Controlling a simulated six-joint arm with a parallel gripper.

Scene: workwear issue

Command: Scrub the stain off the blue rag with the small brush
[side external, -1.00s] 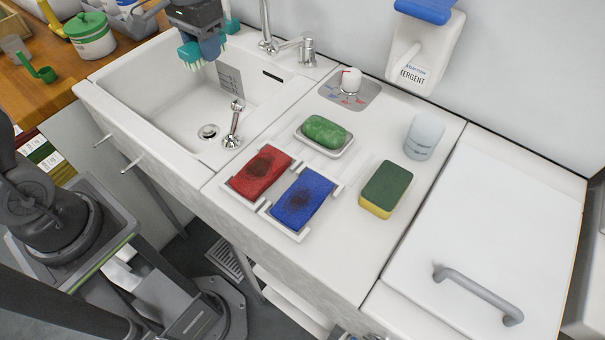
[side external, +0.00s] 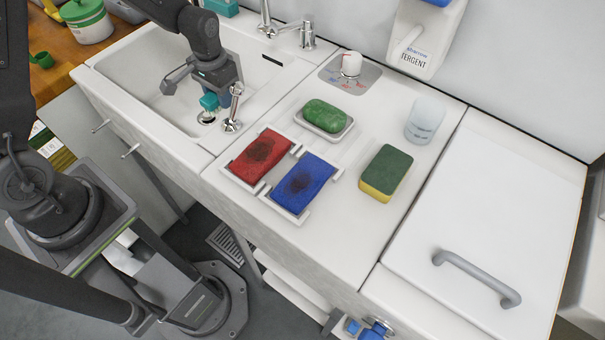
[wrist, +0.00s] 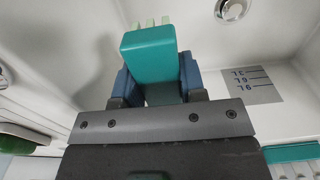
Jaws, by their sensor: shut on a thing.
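The blue rag (side external: 303,186) lies flat in a white holder (side external: 298,216) on the counter, with a dark brown stain near its middle. My gripper (side external: 209,96) is over the sink basin, left of the rag and well apart from it. It is shut on a small teal brush (side external: 208,103), whose lower end is near the drain in this view. In the wrist view, the brush (wrist: 150,52) sits between my blue fingers, with pale bristles at its far end.
A red rag (side external: 262,155), also stained dark, lies left of the blue one. A green soap bar (side external: 325,115) on a dish, a green-yellow sponge (side external: 386,173) and a whitish cup (side external: 425,120) stand around. A metal lever (side external: 235,110) rises at the sink's right side.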

